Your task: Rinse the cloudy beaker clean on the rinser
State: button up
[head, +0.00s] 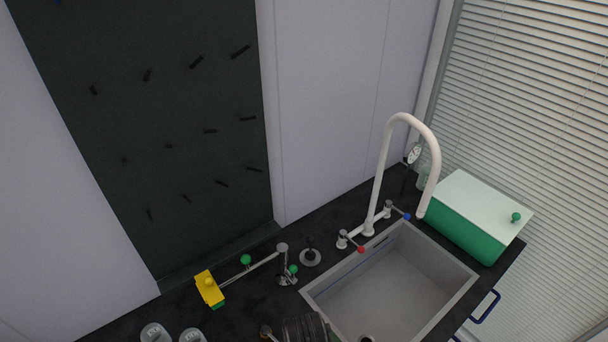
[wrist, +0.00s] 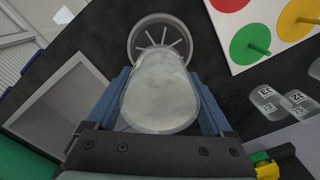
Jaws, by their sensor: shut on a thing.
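The cloudy beaker (wrist: 160,100) shows in the wrist view as a whitish, hazy vessel. My gripper (wrist: 158,80) is shut on it, with one blue finger on each side. The rinser (wrist: 143,32), a grey round dish with spokes, lies just past the beaker's far end and is partly covered by it. I cannot tell whether beaker and rinser touch. In the head view, a dark ribbed shape is cut off at the bottom edge; I cannot make out the beaker there.
The sink (head: 462,290) has a white tap (head: 376,185) and stands beside a green box (head: 465,240). A yellow-topped piece (head: 209,288) is on the counter. Small labelled jars (wrist: 265,100) stand near a board with coloured discs (wrist: 250,42).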

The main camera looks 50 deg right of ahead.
notch_tip(320, 180, down, 4)
jog(key=b, duration=0.3)
jog(key=shift+r, duration=0.15)
jog(key=shift+f+b, duration=1.15)
jog(key=shift+f, duration=0.55)
jog(key=shift+s+f+b, duration=0.1)
jog(key=shift+f+b, duration=0.4)
jog(key=shift+f, duration=0.3)
dwell(1.4)
notch_tip(320, 180, up, 9)
jog(key=p, duration=0.9)
